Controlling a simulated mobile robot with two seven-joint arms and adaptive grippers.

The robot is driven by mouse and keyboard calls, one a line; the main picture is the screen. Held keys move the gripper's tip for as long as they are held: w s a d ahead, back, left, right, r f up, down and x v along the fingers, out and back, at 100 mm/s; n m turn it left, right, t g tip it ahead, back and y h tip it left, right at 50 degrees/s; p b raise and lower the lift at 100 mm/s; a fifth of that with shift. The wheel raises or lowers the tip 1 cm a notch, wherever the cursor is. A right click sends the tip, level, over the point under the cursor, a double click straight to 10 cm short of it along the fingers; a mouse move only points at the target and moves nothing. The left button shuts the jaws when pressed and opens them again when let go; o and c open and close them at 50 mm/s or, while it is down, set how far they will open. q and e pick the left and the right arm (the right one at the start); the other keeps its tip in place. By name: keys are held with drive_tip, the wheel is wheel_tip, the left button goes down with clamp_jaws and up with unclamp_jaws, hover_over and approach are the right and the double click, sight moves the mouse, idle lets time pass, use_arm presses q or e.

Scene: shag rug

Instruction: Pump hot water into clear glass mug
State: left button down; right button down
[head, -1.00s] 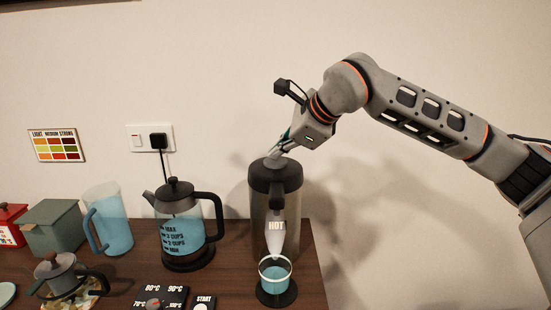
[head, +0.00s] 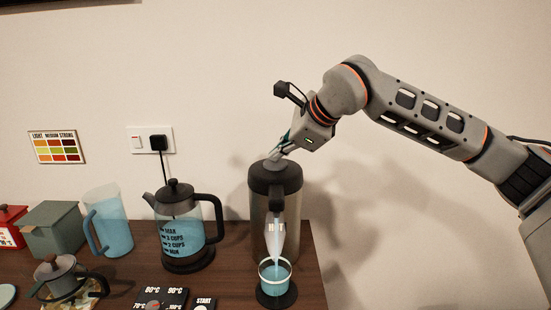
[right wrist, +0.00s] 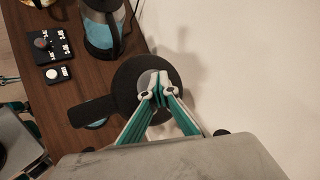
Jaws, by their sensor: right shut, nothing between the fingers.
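The grey pump dispenser (head: 290,218) stands upright at the table's right end, with a dark lid and a "HOT" label. A clear glass mug (head: 275,281) with blue water in it sits on a dark round coaster below the dispenser's spout. A pale tapering shape (head: 276,241), which looks like a stream of water, runs from the spout down to the mug. My right gripper (head: 278,154) is shut and empty, its fingertips pointing down at the pump button (head: 272,165). In the right wrist view the fingertips (right wrist: 158,88) are over the button, apparently touching it. My left gripper is out of view.
To the left stand a glass kettle (head: 182,235) with blue water, a blue pitcher (head: 112,225), a green box (head: 53,230) and a small pot (head: 62,278). A control panel (head: 160,300) and start button (head: 203,304) lie at the front. The wall is close behind.

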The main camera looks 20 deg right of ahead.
sight(278, 163)
drive_tip(key=shift+r+p, duration=0.6)
drive_tip(key=shift+r, duration=0.35)
drive_tip(key=shift+r+p, duration=1.8)
drive_tip(key=shift+r, duration=0.8)
drive_tip(key=shift+f, duration=0.1)
